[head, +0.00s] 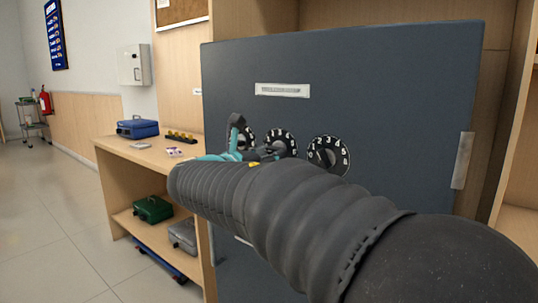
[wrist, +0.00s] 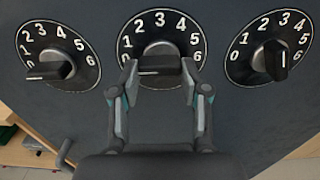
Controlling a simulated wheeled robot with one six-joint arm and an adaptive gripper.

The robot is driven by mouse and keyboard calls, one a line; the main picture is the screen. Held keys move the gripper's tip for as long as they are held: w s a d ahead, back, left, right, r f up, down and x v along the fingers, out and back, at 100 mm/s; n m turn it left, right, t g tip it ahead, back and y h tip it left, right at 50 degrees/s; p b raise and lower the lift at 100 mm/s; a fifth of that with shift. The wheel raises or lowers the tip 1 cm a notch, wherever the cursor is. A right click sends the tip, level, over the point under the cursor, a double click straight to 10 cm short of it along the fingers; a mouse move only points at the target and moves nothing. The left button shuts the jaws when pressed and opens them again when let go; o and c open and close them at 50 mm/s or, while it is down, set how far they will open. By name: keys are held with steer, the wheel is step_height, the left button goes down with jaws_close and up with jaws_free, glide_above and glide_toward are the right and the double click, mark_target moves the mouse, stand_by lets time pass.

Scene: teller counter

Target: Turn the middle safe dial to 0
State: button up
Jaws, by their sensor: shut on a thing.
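The safe (head: 400,105) is a dark blue-grey panel with three black dials in a row. In the wrist view the middle dial (wrist: 161,22) is centred, numbered 0 to 6. My gripper (wrist: 159,70) is shut on this knob, one finger at each end; the left finger partly covers the dial's lower left. In the head view my arm partly hides the middle dial (head: 283,138) and the gripper (head: 255,154).
The left dial (wrist: 57,40) and right dial (wrist: 270,40) sit close on either side. A wooden counter (head: 135,158) left of the safe holds a blue cash box (head: 138,128). The floor at left is clear.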

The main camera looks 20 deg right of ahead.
stand_by(0.5)
steer(key=o, duration=1.1)
steer(key=shift+o, duration=0.2)
steer(key=v, duration=1.2)
